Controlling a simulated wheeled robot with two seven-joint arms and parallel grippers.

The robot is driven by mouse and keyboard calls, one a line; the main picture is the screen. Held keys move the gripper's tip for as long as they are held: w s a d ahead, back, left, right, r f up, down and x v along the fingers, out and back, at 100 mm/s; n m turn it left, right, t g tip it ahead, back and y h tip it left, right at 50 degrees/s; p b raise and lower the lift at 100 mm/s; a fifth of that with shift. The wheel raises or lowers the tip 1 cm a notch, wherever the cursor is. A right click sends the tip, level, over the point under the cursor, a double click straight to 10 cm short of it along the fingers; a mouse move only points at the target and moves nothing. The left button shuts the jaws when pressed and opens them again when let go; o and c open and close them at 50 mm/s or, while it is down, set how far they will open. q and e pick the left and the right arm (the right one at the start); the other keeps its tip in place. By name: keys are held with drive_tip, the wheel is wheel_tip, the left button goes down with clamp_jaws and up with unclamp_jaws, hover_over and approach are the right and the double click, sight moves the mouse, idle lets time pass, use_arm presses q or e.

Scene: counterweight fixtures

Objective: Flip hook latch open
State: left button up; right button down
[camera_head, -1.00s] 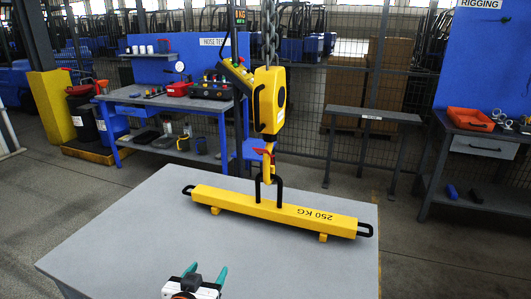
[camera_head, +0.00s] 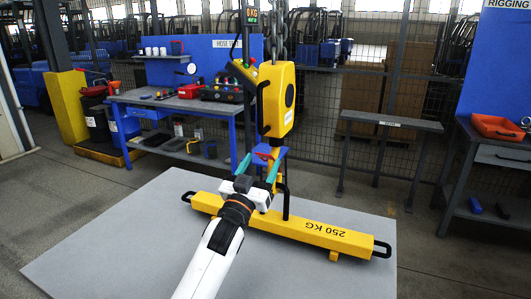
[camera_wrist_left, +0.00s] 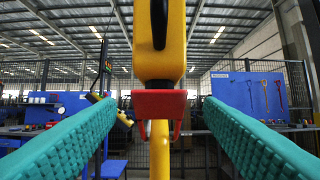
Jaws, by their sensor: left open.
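A yellow hoist block (camera_head: 276,98) hangs from a chain above the table. Its hook has a red latch (camera_head: 265,157), which shows in the wrist view as a flat red plate with two prongs below it (camera_wrist_left: 158,103). The yellow hook (camera_wrist_left: 160,155) runs down behind the latch. My left gripper (camera_head: 259,167) is open at hook height, with a teal finger on each side of the latch and gaps to both in the wrist view. The yellow 250 KG beam (camera_head: 330,235) lies on the table; my gripper and arm partly hide its black handle and the hook. My right gripper is not in view.
The grey table (camera_head: 120,245) has bare room around the beam. Behind stand a blue-backed workbench (camera_head: 180,103) with tools, a grey stand (camera_head: 390,122) and a mesh fence. An orange tray (camera_head: 497,127) sits on the right bench.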

sight(264, 157)
use_arm(q)
drive_tip(key=shift+x, duration=0.85)
drive_tip(key=shift+w+d+r, duration=0.15)
drive_tip(key=shift+w+r, duration=0.2)
drive_tip(key=shift+w, duration=0.25)
drive_tip(key=shift+w+d, duration=0.1)
drive_tip(key=shift+w, duration=0.15)
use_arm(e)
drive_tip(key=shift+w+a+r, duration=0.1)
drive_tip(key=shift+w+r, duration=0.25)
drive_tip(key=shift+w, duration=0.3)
